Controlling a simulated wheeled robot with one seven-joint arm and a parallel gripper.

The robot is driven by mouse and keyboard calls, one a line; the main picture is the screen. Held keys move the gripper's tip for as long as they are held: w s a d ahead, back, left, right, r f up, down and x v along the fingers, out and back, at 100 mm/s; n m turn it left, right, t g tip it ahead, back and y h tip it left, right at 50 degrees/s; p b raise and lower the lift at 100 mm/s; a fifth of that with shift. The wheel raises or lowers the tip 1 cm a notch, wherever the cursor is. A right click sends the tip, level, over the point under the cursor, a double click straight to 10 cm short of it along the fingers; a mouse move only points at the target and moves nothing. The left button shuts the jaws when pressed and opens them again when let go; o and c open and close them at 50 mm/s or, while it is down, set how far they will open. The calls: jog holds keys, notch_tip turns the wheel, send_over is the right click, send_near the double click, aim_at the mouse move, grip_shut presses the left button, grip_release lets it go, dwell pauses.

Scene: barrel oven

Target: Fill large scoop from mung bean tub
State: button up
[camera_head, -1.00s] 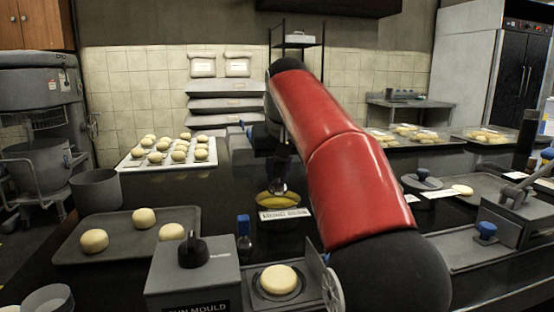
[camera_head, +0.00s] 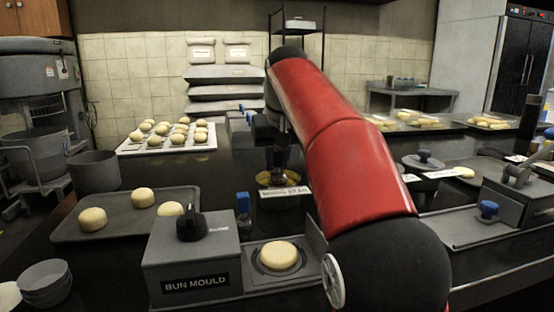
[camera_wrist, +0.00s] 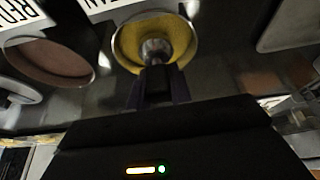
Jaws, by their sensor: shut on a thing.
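The mung bean tub is a round tub of yellow filling (camera_head: 264,181) in the middle of the counter, behind a white label. In the wrist view the tub (camera_wrist: 190,28) shows as a pale rim around yellow contents. My gripper (camera_head: 278,168) points down over the tub. In the wrist view its fingers (camera_wrist: 157,82) are shut on a dark grey, rounded metallic piece (camera_wrist: 156,48), apparently the scoop, which is at the yellow contents. How deep it sits and whether it holds filling cannot be told.
A second tub with reddish-brown contents (camera_wrist: 55,60) stands beside it in the wrist view. The bun mould box (camera_head: 190,255) is in front, with a dough round (camera_head: 279,256) beside it. A tray with dough balls (camera_head: 65,229) lies left. Blue-handled tools (camera_head: 243,203) stand near the tub.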

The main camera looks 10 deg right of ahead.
jog(key=shift+f+b, duration=0.35)
jog(key=shift+f, duration=0.25)
dwell(0.9)
notch_tip(320, 180, up, 3)
jog(key=p, duration=0.2)
jog(key=shift+f+p, duration=0.15)
jog(key=shift+p, duration=0.25)
jog(key=shift+r, duration=2.25)
